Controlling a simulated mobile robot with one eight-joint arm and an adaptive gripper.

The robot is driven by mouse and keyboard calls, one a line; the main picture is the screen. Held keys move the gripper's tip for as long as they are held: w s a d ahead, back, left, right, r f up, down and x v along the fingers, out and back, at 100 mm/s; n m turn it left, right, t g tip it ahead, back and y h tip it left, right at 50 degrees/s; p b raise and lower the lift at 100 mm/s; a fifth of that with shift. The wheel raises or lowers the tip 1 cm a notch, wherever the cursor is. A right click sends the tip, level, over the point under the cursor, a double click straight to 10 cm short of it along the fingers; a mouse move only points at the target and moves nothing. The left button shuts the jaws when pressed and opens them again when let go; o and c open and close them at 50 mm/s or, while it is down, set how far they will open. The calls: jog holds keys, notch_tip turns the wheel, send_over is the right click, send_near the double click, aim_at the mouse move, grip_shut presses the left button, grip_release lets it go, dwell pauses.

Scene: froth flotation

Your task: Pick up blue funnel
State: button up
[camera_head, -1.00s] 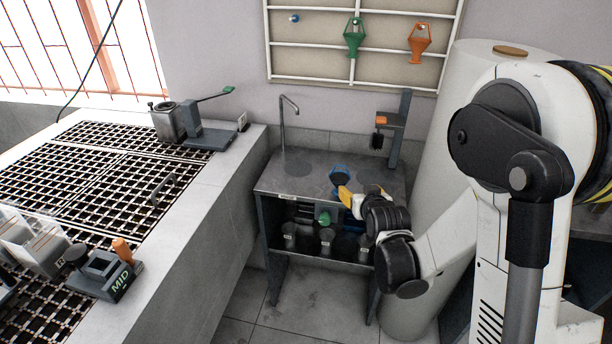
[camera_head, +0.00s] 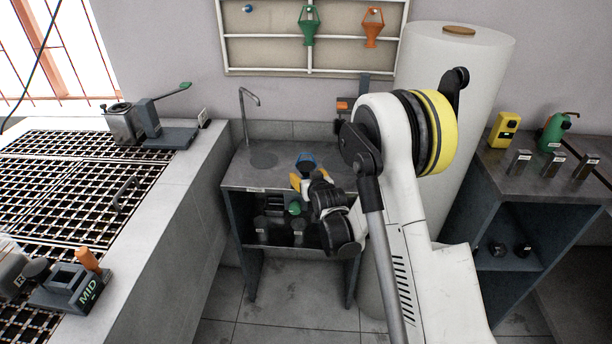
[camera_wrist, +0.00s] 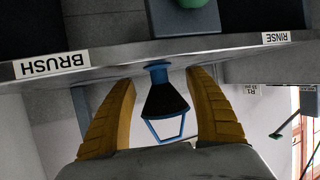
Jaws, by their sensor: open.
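The blue funnel (camera_head: 306,160) is at the small grey sink bench (camera_head: 262,180), dark inside with a blue rim. In the wrist view, which is upside down, the blue funnel (camera_wrist: 164,100) shows its blue neck and blue wire frame between my two yellow fingers. My gripper (camera_head: 306,178) is open; in the wrist view my gripper (camera_wrist: 162,80) has one finger on each side of the funnel, with gaps visible on both sides. I cannot tell whether the funnel rests on the bench.
A tap (camera_head: 243,115) rises at the bench's back left. Labels BRUSH (camera_wrist: 52,64) and RINSE (camera_wrist: 275,38) mark the bench edge. A wall rack (camera_head: 262,71) holds a green funnel (camera_head: 309,26) and an orange funnel (camera_head: 372,27). A white cylinder (camera_head: 470,90) stands right of the bench.

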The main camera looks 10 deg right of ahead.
jog(key=shift+w+f, duration=0.2)
jog(key=shift+w, duration=0.3)
jog(key=shift+r, duration=0.1)
jog(key=shift+c, duration=0.2)
jog(key=c, duration=1.2)
jog(key=shift+o, duration=0.2)
